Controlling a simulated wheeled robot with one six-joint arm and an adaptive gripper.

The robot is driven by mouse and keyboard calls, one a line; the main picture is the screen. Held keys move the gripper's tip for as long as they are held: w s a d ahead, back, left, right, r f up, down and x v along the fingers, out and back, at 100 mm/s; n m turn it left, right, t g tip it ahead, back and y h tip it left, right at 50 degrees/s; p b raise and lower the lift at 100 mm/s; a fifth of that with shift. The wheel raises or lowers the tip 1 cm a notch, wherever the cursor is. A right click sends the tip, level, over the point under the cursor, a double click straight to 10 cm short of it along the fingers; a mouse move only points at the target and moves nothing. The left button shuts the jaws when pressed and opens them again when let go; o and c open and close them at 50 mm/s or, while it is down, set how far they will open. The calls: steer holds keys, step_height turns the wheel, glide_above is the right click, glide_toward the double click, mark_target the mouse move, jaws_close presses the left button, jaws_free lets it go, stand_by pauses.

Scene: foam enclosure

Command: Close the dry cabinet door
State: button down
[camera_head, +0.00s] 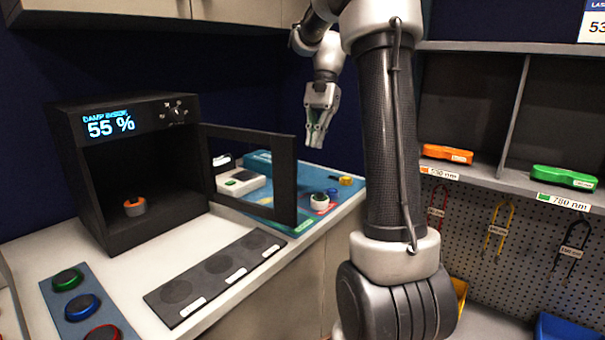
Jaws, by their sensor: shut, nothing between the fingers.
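The dry cabinet (120,225) is a black box on the left of the white counter, with a lit display reading "DAMP INSIDE 55 %". Its front is open, and an orange-ringed part (135,207) stands inside on the floor. The cabinet door (284,190) is a black frame with a see-through middle, hinged on the cabinet's right side and swung wide open to the right. My gripper (316,140) is shut and empty, pointing down, just right of and beyond the door's free edge, with a gap seen between them.
A dark strip (217,266) with round spots and white labels lies before the cabinet. A blue mat (262,160) behind the door bears a white device (238,181) and small parts. Green, blue and red ringed parts (82,307) sit front left. Shelves (505,178) stand right.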

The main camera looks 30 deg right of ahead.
steer(key=s+a+f, duration=0.3)
steer(key=a+f, duration=0.3)
steer(key=f, duration=0.1)
steer(key=shift+s, duration=0.2)
steer(key=shift+f, duration=0.1)
